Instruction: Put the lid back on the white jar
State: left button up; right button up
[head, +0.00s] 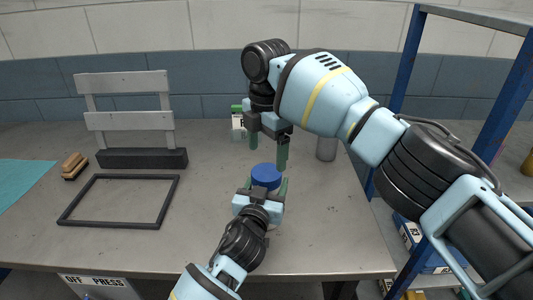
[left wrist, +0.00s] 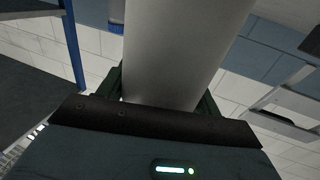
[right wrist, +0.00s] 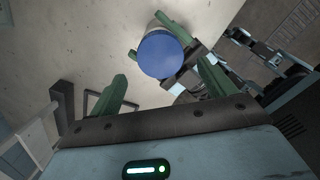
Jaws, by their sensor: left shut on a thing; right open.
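My left gripper (head: 264,190) is shut around the white jar, whose pale cylindrical side fills the middle of the left wrist view (left wrist: 175,50). The blue lid (head: 266,174) shows at the jar's top, between the left fingertips; it is also a round blue disc in the right wrist view (right wrist: 160,55). Whether it is fully seated cannot be told. My right gripper (head: 268,147) is open and empty, above and slightly behind the lid, its fingers pointing down. In the right wrist view, the lid lies beyond and between its two green fingers (right wrist: 165,88). Most of the jar is hidden in the head view.
A grey cylinder (head: 326,148) and a white container with a green top (head: 238,124) stand behind. A dark frame (head: 120,226), a slatted rack (head: 128,122) and a brown block (head: 74,165) are at left. A blue-posted shelf (head: 497,100) stands right. The table's front right is clear.

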aim_at(266, 172)
jog(key=shift+s+r+n, duration=0.1)
jog(key=shift+r+n, duration=0.7)
jog(key=shift+r, duration=0.35)
jog(key=shift+f, duration=0.1)
jog(key=shift+f, duration=3.95)
jog(key=shift+c, duration=0.4)
jog(key=c, duration=0.9)
jog(key=shift+m, duration=1.3)
jog(key=shift+c, duration=0.2)
